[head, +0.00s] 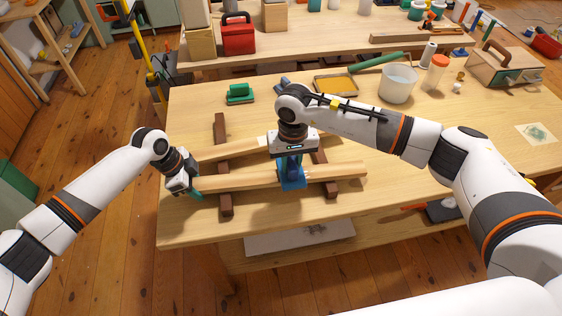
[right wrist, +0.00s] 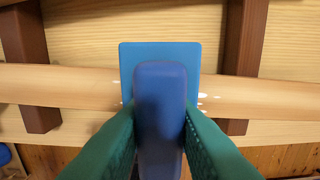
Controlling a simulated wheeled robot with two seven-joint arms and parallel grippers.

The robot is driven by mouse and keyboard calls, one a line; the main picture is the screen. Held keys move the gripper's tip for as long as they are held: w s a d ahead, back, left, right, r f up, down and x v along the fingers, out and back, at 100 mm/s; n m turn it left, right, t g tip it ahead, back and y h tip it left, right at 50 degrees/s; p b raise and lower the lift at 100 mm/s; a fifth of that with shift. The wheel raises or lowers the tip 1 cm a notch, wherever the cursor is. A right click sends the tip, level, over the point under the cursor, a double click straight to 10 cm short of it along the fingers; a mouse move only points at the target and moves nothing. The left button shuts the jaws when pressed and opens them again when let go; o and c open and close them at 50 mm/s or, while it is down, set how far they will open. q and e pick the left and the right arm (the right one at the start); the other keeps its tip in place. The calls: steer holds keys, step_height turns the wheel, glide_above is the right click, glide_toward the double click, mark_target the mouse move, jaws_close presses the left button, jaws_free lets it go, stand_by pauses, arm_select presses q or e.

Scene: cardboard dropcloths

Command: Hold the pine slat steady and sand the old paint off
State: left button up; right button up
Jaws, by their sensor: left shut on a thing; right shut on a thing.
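The pine slat (head: 240,181) lies left to right across two dark brown bearers near the table's front edge. My left gripper (head: 194,190) is shut on its left end. My right gripper (head: 291,160) is shut on a blue sanding block (head: 292,179), which sits over the slat right of its middle. The right wrist view shows the green fingers around the block's handle (right wrist: 160,100) and its flat blue plate (right wrist: 160,50) across the slat (right wrist: 60,87). Small white flecks show on the slat beside the plate. The wood under the block is hidden.
A second slat (head: 245,149) lies behind, partly hidden by my right arm. Dark bearers (head: 226,205) support the slats. Behind stand a green block (head: 240,94), a yellow-filled tray (head: 336,84), a white bucket (head: 397,84) and an orange-capped bottle (head: 435,74). The table's right front is clear.

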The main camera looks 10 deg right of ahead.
arm_select(q)
steer(key=shift+a, duration=0.1)
arm_select(e)
steer(key=shift+s+d, duration=0.15)
steer(key=shift+d, duration=1.4)
steer(key=shift+s+d, duration=0.15)
steer(key=shift+d, duration=1.4)
steer(key=shift+w+a+r, duration=0.1)
steer(key=shift+w+a, duration=0.05)
steer(key=shift+a, duration=1.75)
steer(key=shift+w+a+f, duration=0.1)
steer(key=shift+w+a, duration=0.1)
steer(key=shift+a, duration=1.65)
steer(key=shift+w+a+r, duration=0.1)
steer(key=shift+w+a, duration=0.05)
steer(key=shift+a, duration=1.75)
arm_select(q)
steer(key=shift+w, duration=0.1)
arm_select(e)
step_height(320, 180, up, 2)
steer(key=shift+d+r, duration=0.1)
steer(key=shift+r, duration=0.1)
steer(key=shift+d+r, duration=0.1)
steer(key=shift+r, duration=2.7)
arm_select(q)
steer(key=o, duration=1)
steer(key=shift+o, duration=0.4)
